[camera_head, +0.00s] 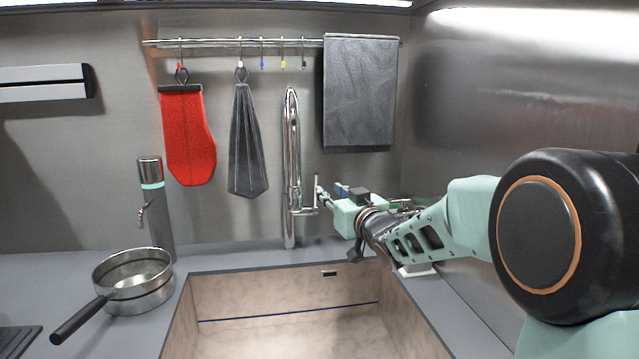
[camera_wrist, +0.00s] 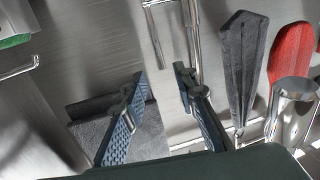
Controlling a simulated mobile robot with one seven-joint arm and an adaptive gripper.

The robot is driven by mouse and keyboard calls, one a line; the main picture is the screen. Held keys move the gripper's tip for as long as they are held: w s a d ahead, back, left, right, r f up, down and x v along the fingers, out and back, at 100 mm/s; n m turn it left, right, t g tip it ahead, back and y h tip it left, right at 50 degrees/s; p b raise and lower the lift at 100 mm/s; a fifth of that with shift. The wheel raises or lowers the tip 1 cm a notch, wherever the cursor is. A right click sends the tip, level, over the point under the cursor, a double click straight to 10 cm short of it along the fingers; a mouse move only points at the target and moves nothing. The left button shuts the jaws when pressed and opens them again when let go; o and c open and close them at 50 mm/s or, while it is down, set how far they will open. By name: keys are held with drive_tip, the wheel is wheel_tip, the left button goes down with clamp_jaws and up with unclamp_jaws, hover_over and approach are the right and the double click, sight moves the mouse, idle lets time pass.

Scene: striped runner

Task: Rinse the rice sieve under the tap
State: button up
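A round metal vessel with a black handle (camera_head: 135,272), apparently the sieve, sits on the counter left of the sink; whether rice is inside cannot be told. The chrome tap (camera_head: 291,165) rises behind the sink, with a side lever (camera_head: 304,211) at its lower right; no water shows. My gripper (camera_head: 325,194) is just right of the tap, close to the lever. In the wrist view my gripper (camera_wrist: 161,76) is open and empty, its two fingers apart. The tap (camera_wrist: 191,45) and its thin lever (camera_wrist: 152,38) lie ahead of the fingertips, with no clear contact.
The stone-coloured sink (camera_head: 215,290) is empty. A metal cylinder dispenser (camera_head: 155,205) stands behind the sieve. A red mitt (camera_head: 188,135), a grey cloth (camera_head: 246,145) and a dark towel (camera_head: 360,95) hang from the rail. A steel wall (camera_head: 520,100) bounds the right side.

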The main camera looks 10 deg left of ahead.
sight(317, 181)
drive_tip(key=x, duration=1)
drive_tip(key=shift+w+a, duration=0.1)
drive_tip(key=shift+w, duration=0.25)
clamp_jaws()
